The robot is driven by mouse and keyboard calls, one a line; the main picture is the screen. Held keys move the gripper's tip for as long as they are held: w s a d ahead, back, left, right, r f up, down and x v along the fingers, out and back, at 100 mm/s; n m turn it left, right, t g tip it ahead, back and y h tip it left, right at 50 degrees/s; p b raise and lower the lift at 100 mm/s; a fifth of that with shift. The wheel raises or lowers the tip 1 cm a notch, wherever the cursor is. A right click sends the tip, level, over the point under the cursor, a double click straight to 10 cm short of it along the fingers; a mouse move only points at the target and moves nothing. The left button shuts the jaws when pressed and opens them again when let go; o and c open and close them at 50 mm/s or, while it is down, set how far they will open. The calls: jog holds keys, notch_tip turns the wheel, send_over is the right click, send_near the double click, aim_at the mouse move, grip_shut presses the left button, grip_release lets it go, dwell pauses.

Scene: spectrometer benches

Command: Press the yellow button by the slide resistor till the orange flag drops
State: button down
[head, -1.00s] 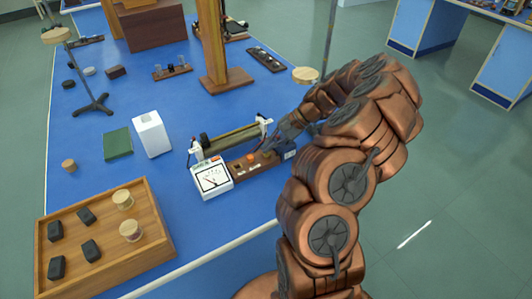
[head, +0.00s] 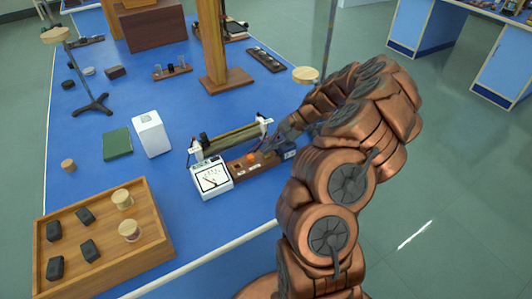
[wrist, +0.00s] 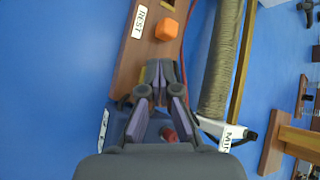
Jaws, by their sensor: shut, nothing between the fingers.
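The slide resistor (head: 230,140), a long wound coil, stands on the blue bench; its coil (wrist: 222,60) runs beside my gripper in the wrist view. In front of it is a brown wooden board (wrist: 130,55) with an orange block-like flag (wrist: 167,29) near a label reading REST. The flag also shows in the head view (head: 251,158). My gripper (wrist: 160,66) is shut and empty, its fingertips over the board, below the flag in the wrist view. A small yellow patch (wrist: 149,73), likely the button, is partly hidden by the fingertips; I cannot tell whether they touch it.
A white meter (head: 211,178) stands at the board's left end. A dark blue box (wrist: 148,128) and a red knob (wrist: 169,134) lie under my gripper. A wooden tray (head: 160,259) is front left; a wooden post (head: 212,45) stands behind. Blue bench is clear left of the board in the wrist view.

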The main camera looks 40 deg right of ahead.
jog(key=shift+r, duration=0.1)
dwell(0.3)
jog(key=shift+r, duration=0.75)
jog(key=shift+r+p, duration=0.1)
jog(key=shift+p, duration=0.2)
jog(key=shift+r+p, duration=0.75)
jog(key=shift+r, duration=1.65)
jog(key=shift+a, duration=0.1)
